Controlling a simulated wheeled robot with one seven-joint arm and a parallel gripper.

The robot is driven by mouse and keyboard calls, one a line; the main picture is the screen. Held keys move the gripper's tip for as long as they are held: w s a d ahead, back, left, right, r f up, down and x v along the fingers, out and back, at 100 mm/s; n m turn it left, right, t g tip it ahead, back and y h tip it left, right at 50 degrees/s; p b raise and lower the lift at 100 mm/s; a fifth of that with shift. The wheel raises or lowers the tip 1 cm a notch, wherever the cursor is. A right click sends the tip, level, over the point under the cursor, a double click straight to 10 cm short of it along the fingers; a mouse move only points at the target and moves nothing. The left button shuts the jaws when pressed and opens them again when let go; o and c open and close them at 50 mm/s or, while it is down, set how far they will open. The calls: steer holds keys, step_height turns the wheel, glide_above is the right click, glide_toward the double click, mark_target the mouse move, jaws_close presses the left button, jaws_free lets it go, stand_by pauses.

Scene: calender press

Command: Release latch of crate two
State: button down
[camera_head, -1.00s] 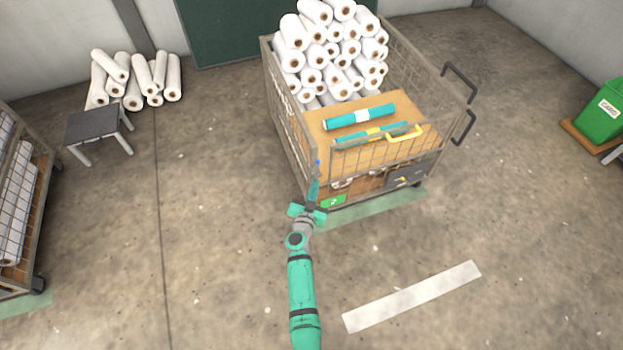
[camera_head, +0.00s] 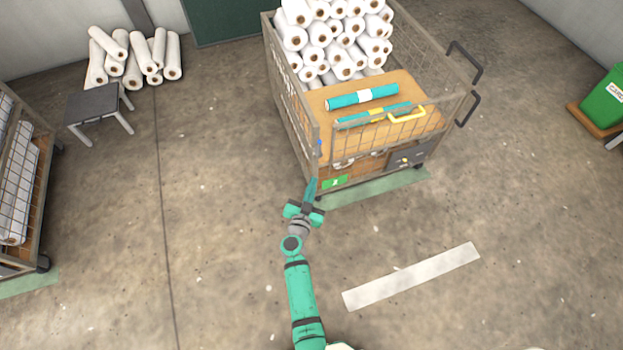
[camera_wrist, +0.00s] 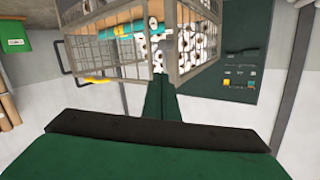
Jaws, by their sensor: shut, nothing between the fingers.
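Crate two (camera_head: 312,120) is a wire-sided cart with a green plate marked 2 (camera_head: 335,182) low on its front left. A small blue piece (camera_head: 319,146), perhaps the latch, shows at the front left corner post. A yellow handle (camera_head: 407,115) sits on the front mesh gate, which stands upright. My gripper (camera_head: 312,182) is shut and empty, just in front of and below that corner. In the wrist view, my shut fingers (camera_wrist: 161,88) point at the crate's corner post (camera_wrist: 170,40); whether they touch it I cannot tell.
White rolls (camera_head: 335,40) and teal rolls (camera_head: 362,96) lie in the crate. A grey stool (camera_head: 97,105) and another cart (camera_head: 20,190) stand left, a green bin (camera_head: 605,105) right. Floor around my arm is clear. The wrist view shows a dark green panel (camera_wrist: 240,50).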

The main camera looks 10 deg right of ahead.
steer(key=s+a+r+n+y, duration=0.2)
steer(key=s+a+r, duration=0.2)
steer(key=s, duration=0.9)
steer(key=s+a+r+n+y, duration=0.2)
steer(key=s+a+r+n, duration=0.1)
steer(key=s+r, duration=0.7)
steer(key=s+a+r+n+y, duration=0.2)
steer(key=s+r, duration=0.6)
steer(key=s, duration=1)
steer(key=a+y, duration=0.1)
steer(key=a, duration=0.1)
steer(key=shift+a+n+t, duration=0.3)
steer(key=shift+t, duration=0.1)
